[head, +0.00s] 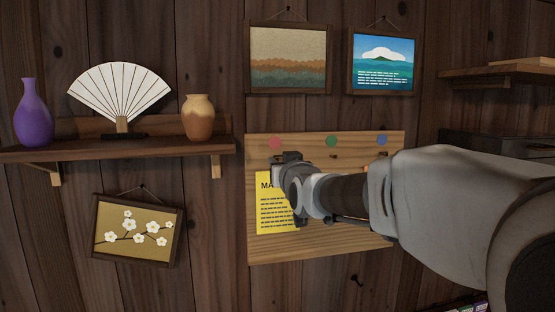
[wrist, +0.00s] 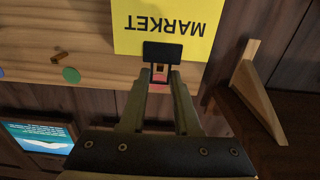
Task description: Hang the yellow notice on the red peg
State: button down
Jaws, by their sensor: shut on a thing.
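The yellow notice (head: 270,207), headed "MARKET", lies close in front of the left part of a wooden board; it also shows in the wrist view (wrist: 190,30). A dark clip or tab (wrist: 162,52) sits at its top edge. My gripper (head: 284,165) is shut on this tab, with a finger on either side of it (wrist: 160,72). A red dot (head: 275,143) marks the board just above; part of it shows between my fingers in the wrist view. The red peg is mostly hidden behind the gripper and tab; I cannot tell whether it passes through the tab.
The board (head: 275,247) also has a green dot (head: 331,141) and a blue dot (head: 382,138) with pegs below. Two framed pictures (head: 289,60) hang above. A shelf (head: 120,148) at left carries a purple vase (head: 33,115), a fan (head: 118,92) and a brown vase (head: 198,120).

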jog(key=shift+w+a+p, duration=0.2)
jog(key=shift+w+p, duration=0.7)
jog(key=shift+w, duration=0.05)
jog(key=shift+w+f+b, duration=0.2)
jog(key=shift+f+b, duration=0.05)
jog(key=shift+b, duration=0.05)
jog(key=shift+w+a+f+b, duration=0.1)
jog(key=shift+w+b, duration=0.35)
jog(key=shift+b, duration=0.1)
jog(key=c, duration=0.5)
grip_release()
jog(key=shift+c, duration=0.2)
